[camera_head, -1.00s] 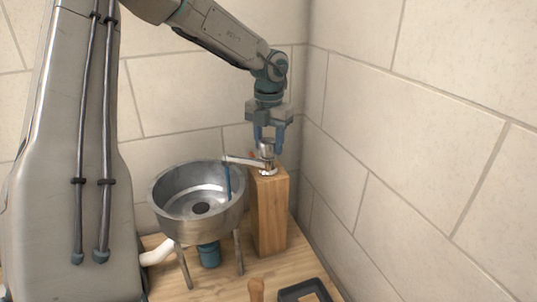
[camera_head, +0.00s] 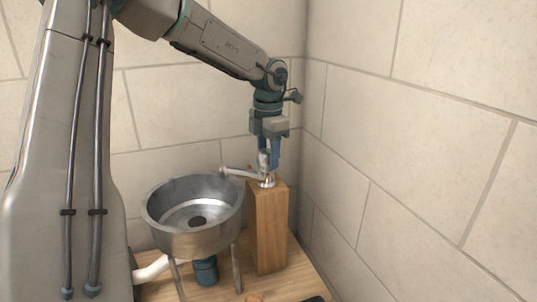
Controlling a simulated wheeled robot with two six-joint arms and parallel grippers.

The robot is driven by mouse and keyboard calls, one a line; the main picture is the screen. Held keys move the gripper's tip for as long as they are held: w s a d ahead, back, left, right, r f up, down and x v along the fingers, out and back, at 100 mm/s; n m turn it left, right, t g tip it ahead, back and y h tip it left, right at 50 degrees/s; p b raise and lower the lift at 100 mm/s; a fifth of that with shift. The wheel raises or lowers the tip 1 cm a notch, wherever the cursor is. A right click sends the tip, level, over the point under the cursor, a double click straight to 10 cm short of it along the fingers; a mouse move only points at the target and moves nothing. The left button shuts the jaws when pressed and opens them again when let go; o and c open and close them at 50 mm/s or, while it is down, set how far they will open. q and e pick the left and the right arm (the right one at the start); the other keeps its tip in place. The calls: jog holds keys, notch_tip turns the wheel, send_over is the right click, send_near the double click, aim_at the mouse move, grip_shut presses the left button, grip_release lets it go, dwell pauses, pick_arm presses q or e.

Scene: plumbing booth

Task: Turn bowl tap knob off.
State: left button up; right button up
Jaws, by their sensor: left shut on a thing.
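The metal tap (camera_head: 267,182) stands on top of a wooden post (camera_head: 268,230). Its spout (camera_head: 238,172) reaches left over the rim of the metal bowl (camera_head: 192,245). No water shows below the spout. My left gripper (camera_head: 268,163) points down from above and is shut on the tap knob (camera_head: 263,159), with its blue fingers either side of it. The fingers partly hide the knob. My right gripper is not in view.
The bowl stands on metal legs with a blue-green drain part (camera_head: 205,271) and a white pipe (camera_head: 151,270) below it. Tiled walls close in behind and to the right of the post. The wooden tabletop (camera_head: 285,284) is partly clear at the front.

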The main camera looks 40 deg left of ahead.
aim_at(268, 150)
pick_arm(q)
jog(key=shift+w+r, duration=0.1)
jog(key=shift+r, duration=0.05)
jog(key=o, duration=0.8)
jog(key=shift+o, duration=0.9)
jog(key=shift+r, duration=0.4)
notch_tip(268, 150, up, 9)
jog(key=p, duration=0.8)
jog(key=shift+r+p, duration=0.15)
jog(key=shift+p, duration=0.15)
jog(key=shift+r+p, duration=0.35)
